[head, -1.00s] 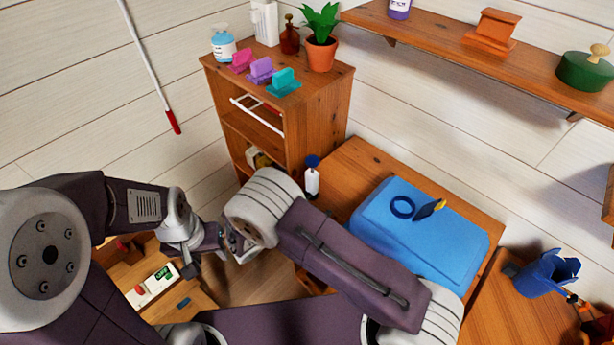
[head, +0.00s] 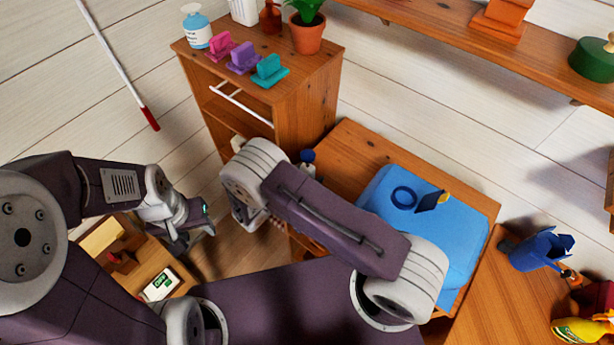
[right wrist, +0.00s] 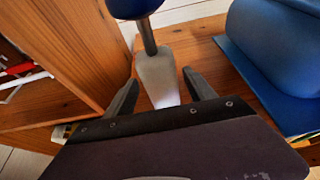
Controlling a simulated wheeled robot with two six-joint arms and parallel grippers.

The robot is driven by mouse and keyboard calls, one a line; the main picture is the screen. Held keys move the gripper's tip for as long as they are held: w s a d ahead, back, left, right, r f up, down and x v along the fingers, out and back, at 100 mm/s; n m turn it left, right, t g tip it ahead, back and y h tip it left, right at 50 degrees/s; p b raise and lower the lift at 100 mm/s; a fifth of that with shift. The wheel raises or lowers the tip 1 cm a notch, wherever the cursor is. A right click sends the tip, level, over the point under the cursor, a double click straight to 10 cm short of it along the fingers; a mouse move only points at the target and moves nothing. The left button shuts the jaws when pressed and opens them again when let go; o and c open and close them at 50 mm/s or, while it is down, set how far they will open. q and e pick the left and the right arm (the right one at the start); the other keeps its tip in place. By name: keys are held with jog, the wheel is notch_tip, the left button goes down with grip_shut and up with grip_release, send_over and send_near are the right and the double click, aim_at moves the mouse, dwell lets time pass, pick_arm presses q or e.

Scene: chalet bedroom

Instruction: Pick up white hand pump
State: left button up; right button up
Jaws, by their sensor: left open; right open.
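The white hand pump, with a dark blue knob on a grey stem, stands on the wooden table beside the blue case. In the head view only its top (head: 307,158) shows behind my right arm. In the right wrist view its pale body (right wrist: 158,78) stands between the two fingers of my right gripper (right wrist: 161,82). That gripper is open, with a finger on either side of the body; I cannot tell whether either touches it. My left gripper (head: 192,232) is open and away to the left, over the low wooden box.
A blue case (head: 450,255) with a blue ring (head: 404,197) on it sits close right of the pump. A tall wooden cabinet (head: 305,95) stands close behind, left. Above right is a wall shelf (head: 440,35). A low wooden box (head: 125,255) is at lower left.

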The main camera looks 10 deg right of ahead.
jog(key=shift+w+d+f+p, duration=0.15)
jog(key=shift+w+d, duration=0.15)
jog(key=shift+d, duration=0.25)
jog(key=shift+w+d+f+p, duration=0.15)
jog(key=shift+w+d, duration=0.1)
jog(key=shift+d, duration=0.3)
jog(key=shift+w+d+f, duration=0.2)
jog(key=shift+w, duration=0.05)
pick_arm(q)
jog(key=shift+s+d+r, duration=0.1)
jog(key=shift+r, duration=0.65)
pick_arm(e)
jog(key=shift+a, duration=0.1)
jog(key=c, duration=0.5)
grip_shut()
jog(key=shift+r, duration=0.1)
